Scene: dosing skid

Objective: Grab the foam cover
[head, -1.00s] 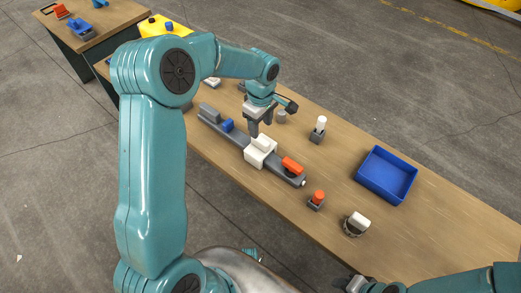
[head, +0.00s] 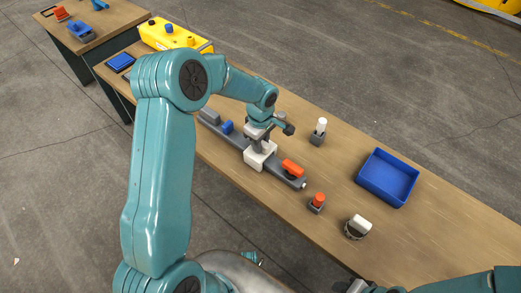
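The foam cover appears to be the white block (head: 262,161) with a raised top, sitting on a long grey rail (head: 232,139) on the bench. My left gripper (head: 258,147) points down right at the block's raised top and overlaps it in the head view. Whether its fingers press on the block or only stand around it, I cannot tell. My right gripper (head: 355,286) is at the bottom edge, partly cut off, away from the block; its fingers are not clear.
The rail also bears an orange part (head: 292,168) and a blue part (head: 227,127). An empty blue tray (head: 387,178), a white-topped holder (head: 318,131), an orange-topped holder (head: 317,202) and a white cylinder in a ring (head: 358,226) stand to the right. A yellow case (head: 165,36) stands behind.

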